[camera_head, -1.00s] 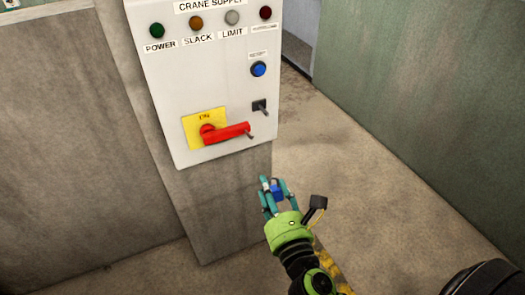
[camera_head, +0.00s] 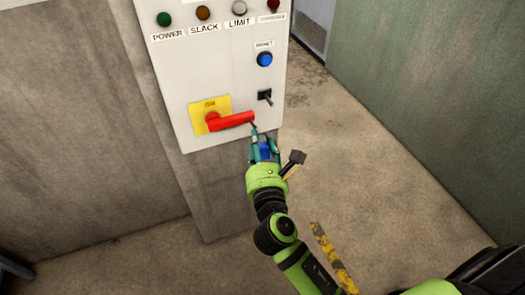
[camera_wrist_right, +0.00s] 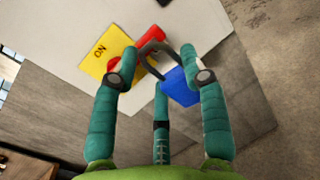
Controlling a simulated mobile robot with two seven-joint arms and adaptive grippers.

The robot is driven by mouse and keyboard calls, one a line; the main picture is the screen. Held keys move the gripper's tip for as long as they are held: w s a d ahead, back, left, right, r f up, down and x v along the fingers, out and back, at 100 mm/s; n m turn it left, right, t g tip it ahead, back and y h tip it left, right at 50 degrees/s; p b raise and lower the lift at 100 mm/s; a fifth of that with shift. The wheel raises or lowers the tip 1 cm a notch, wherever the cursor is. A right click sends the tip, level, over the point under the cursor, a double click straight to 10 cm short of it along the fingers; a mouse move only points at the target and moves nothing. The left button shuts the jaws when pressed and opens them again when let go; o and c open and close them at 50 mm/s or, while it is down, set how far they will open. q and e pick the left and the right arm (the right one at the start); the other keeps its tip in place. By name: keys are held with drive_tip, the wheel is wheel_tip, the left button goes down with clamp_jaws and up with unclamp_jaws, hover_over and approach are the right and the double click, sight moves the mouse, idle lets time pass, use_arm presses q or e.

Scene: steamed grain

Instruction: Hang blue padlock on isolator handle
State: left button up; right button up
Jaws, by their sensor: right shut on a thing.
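The red isolator handle (camera_head: 232,121) sits on a yellow plate (camera_head: 197,110) on the panel, turned to the right. It also shows in the right wrist view (camera_wrist_right: 150,36), with the plate reading ON. My right gripper (camera_head: 263,140) is just below the handle's free end and is shut on the blue padlock (camera_head: 266,153). In the wrist view the padlock's blue body (camera_wrist_right: 180,88) is between the fingers, and its dark shackle (camera_wrist_right: 158,50) overlaps the handle's end. I cannot tell whether the shackle is around the handle or only in front of it. My left gripper is not in view.
The white panel (camera_head: 215,65) carries several lamps along its top, a blue button (camera_head: 265,59) and a black switch (camera_head: 265,96) above my right gripper. A green wall (camera_head: 430,100) stands to the right. The floor (camera_head: 360,170) between is clear.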

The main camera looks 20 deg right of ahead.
drive_tip(key=shift+w+f, duration=0.1)
drive_tip(key=shift+w, duration=0.75)
drive_tip(key=shift+w+a+f+b, duration=0.1)
drive_tip(key=shift+w+f+b, duration=0.2)
drive_tip(key=shift+w, duration=0.6)
drive_tip(key=shift+w+d+f+b, duration=0.1)
drive_tip(key=shift+w+b, duration=0.25)
drive_tip(key=shift+w, duration=0.5)
drive_tip(key=shift+w+a+f+b, duration=0.1)
drive_tip(key=shift+w+f+b, duration=0.2)
drive_tip(key=shift+w, duration=0.6)
drive_tip(key=o, duration=1.4)
